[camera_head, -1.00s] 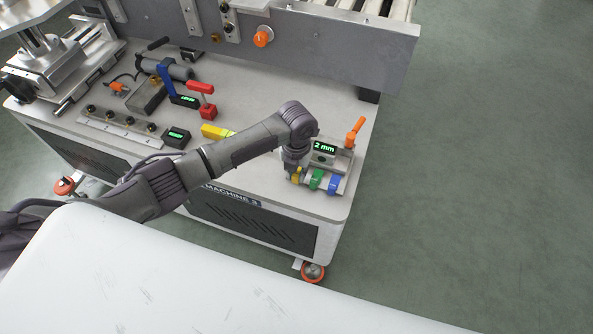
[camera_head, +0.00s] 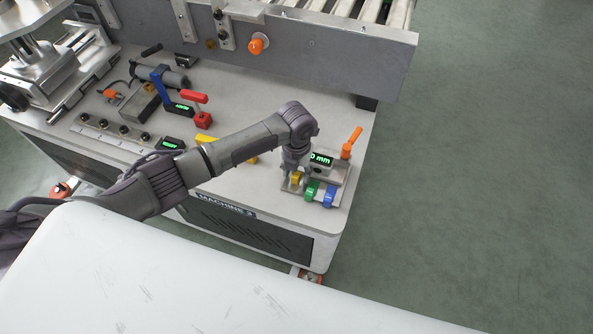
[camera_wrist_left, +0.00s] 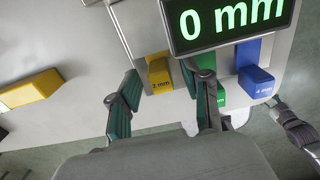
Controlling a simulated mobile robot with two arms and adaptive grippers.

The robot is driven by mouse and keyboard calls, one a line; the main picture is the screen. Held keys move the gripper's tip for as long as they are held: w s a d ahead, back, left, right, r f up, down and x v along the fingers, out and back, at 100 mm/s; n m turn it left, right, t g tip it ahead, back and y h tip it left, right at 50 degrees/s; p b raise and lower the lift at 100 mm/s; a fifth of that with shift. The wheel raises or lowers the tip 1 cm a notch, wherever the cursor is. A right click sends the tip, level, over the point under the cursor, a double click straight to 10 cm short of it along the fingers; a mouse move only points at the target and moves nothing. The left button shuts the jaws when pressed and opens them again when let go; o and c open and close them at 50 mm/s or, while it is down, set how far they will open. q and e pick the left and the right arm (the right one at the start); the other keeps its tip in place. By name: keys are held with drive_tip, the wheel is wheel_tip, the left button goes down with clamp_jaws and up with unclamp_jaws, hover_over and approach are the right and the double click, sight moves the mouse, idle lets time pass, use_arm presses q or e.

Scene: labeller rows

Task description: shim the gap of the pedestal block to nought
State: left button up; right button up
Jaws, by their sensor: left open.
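The pedestal block (camera_head: 331,173) sits at the right end of the machine top, with an orange lever (camera_head: 352,142) at its back. Its display (camera_head: 321,160) reads 0 mm, clear in the wrist view (camera_wrist_left: 230,18). The yellow 2 mm shim (camera_wrist_left: 160,75) is at the block's front, beside the green shim (camera_head: 312,191) and the blue 4 mm shim (camera_wrist_left: 256,80). My left gripper (camera_wrist_left: 165,110) is open, its fingers spread around the yellow shim's near end, apart from it. Its right finger partly hides the green shim. How deep each shim sits cannot be told.
A yellow bar (camera_wrist_left: 30,95) lies left of the block. A red clamp (camera_head: 202,117), a blue-handled clamp (camera_head: 162,82) and small displays stand farther left. A grey panel with an orange knob (camera_head: 258,43) runs along the back. A white surface (camera_head: 150,270) fills the front.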

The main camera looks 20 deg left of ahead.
sight(296, 175)
use_arm(q)
wheel_tip(296, 175, up, 12)
idle(0.4)
drive_tip(key=f+b, duration=0.1)
drive_tip(key=f, duration=1.2)
drive_tip(key=shift+s, duration=0.2)
clamp_jaws()
